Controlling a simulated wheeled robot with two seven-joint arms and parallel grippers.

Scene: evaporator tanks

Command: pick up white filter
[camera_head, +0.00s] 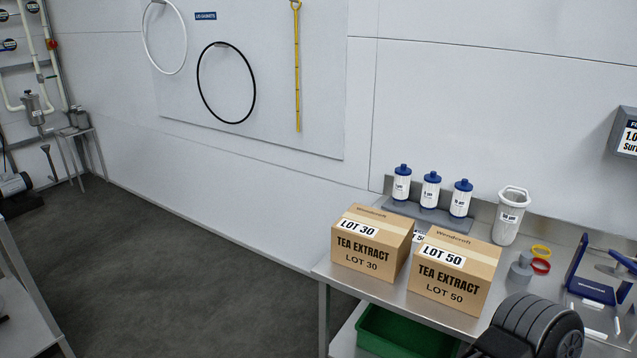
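Three white filter cartridges with blue caps stand upright in a grey rack at the back of the metal table: a left one (401,185), a middle one (430,190) and a right one (461,199). Each has a small label, too small to read surely. A larger white filter-like vessel (510,216) with a wide rim stands to their right. I cannot tell which of these is the white filter meant. The rack's lower front is partly hidden by boxes. Neither of my grippers shows in this view.
Two cardboard boxes, LOT 30 (371,243) and LOT 50 (453,272), stand in front of the rack. Yellow (541,250) and red (541,266) rings, a grey weight-like piece (521,268) and a blue stand (590,291) lie to the right. A green bin (405,335) sits below.

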